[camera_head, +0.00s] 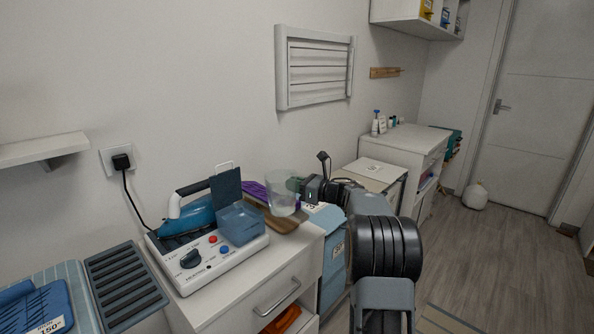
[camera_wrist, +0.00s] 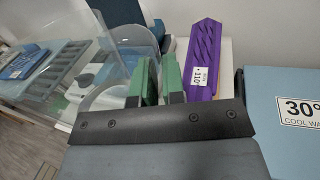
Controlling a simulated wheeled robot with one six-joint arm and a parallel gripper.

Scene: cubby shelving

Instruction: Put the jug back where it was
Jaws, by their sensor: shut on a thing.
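The clear, see-through jug (camera_head: 281,194) is upright above the right part of the white cabinet top, beside the blue iron station. In the wrist view the jug (camera_wrist: 108,60) fills the left side, with its rim near the top. My gripper (camera_head: 297,186) reaches in from the right. In the wrist view its green fingers (camera_wrist: 161,84) are shut on the jug at its near side, where the handle seems to be. The exact grip is partly hidden by the fingers. I cannot tell whether the jug's base touches the surface below.
A purple item (camera_wrist: 205,60) marked 110 lies on a wooden board (camera_head: 284,222) close by. The iron station (camera_head: 208,246) stands left of the jug. A light blue bin (camera_head: 332,262) marked 30° is right of the cabinet (camera_head: 262,296). A white wall shelf (camera_head: 42,149) is at far left.

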